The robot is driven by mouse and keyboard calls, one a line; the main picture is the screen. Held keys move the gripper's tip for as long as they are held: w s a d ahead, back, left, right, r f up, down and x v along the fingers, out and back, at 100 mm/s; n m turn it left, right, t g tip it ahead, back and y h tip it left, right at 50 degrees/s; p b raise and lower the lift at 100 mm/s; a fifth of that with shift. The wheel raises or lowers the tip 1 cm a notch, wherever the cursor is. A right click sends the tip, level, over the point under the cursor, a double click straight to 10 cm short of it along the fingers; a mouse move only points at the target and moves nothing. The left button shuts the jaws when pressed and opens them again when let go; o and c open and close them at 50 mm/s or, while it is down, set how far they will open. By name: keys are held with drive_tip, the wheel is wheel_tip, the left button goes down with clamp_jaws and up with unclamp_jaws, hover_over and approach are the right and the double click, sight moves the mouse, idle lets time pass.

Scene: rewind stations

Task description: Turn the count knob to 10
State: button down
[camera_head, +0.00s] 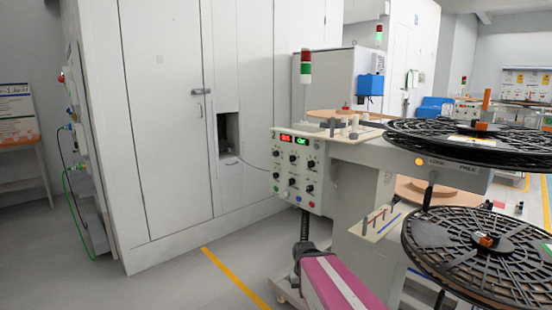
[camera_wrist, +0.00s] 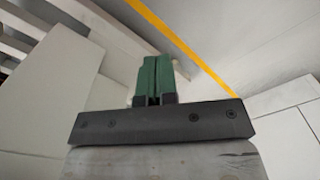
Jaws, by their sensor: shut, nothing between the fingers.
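Two black reels, an upper one (camera_head: 480,140) and a lower one (camera_head: 478,248), stick out at the right of the station. A tall white cabinet (camera_head: 160,120) stands behind at the left. Grey floor with a yellow line (camera_head: 232,276) lies open before it.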

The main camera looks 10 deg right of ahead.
idle(0.3)
drive_tip(key=c, duration=1.2)
unclamp_jaws()
drive_tip(key=shift+w, duration=0.25)
drive_tip(key=o, duration=0.5)
drive_tip(key=shift+w+d+r+h, duration=0.1)
drive_tip(key=shift+w+h, duration=0.2)
drive_tip(key=shift+w, duration=0.45)
drive_tip(key=shift+c, duration=0.2)
drive_tip(key=m+t+h, duration=0.2)
drive_tip(key=t+h, duration=0.9)
drive_tip(key=h, duration=0.3)
approach(275, 154)
drive_tip(key=x, duration=0.9)
drive_tip(key=shift+w, duration=0.25)
